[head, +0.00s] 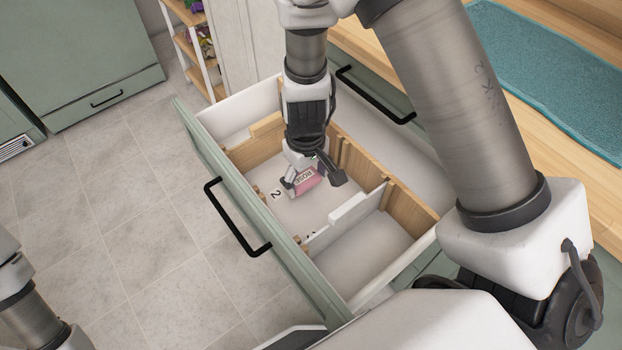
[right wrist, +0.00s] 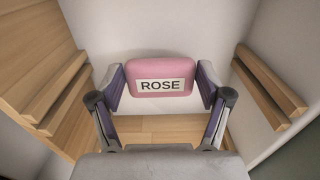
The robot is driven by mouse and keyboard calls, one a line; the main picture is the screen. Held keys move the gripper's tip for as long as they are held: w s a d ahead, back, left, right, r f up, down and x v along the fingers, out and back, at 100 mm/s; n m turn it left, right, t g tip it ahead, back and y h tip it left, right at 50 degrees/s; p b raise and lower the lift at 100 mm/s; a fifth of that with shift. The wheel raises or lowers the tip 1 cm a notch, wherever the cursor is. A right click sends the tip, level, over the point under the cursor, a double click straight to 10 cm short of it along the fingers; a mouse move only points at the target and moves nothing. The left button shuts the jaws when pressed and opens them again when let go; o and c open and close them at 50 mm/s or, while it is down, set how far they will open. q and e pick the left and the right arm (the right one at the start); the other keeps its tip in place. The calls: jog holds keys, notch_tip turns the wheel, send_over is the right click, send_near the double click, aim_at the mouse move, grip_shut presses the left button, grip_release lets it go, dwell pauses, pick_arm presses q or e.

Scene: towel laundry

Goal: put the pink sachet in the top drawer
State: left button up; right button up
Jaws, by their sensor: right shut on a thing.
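The pink sachet (head: 306,180) has a white label reading ROSE. It also shows in the right wrist view (right wrist: 160,68), between the two fingers. My right gripper (head: 312,182) is shut on it and holds it inside the open top drawer (head: 222,172), over the middle compartment marked 2. I cannot tell whether the sachet touches the drawer floor. My left gripper is out of view; only part of my left arm shows at the lower left edge of the head view.
Wooden and white dividers (head: 358,204) split the drawer into compartments. A black handle (head: 236,218) is on its green front. A wooden counter with a teal towel (head: 550,70) lies at the right. A shelf (head: 196,48) stands behind. The tiled floor at left is clear.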

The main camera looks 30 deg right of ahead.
aim_at(307, 182)
jog(key=f+b, duration=0.1)
jog(key=f, duration=0.2)
jog(key=shift+s+f, duration=0.1)
jog(key=shift+s, duration=0.1)
jog(key=shift+w+f, duration=0.1)
jog(key=shift+w, duration=0.05)
jog(key=shift+f, duration=0.1)
jog(key=o, duration=1)
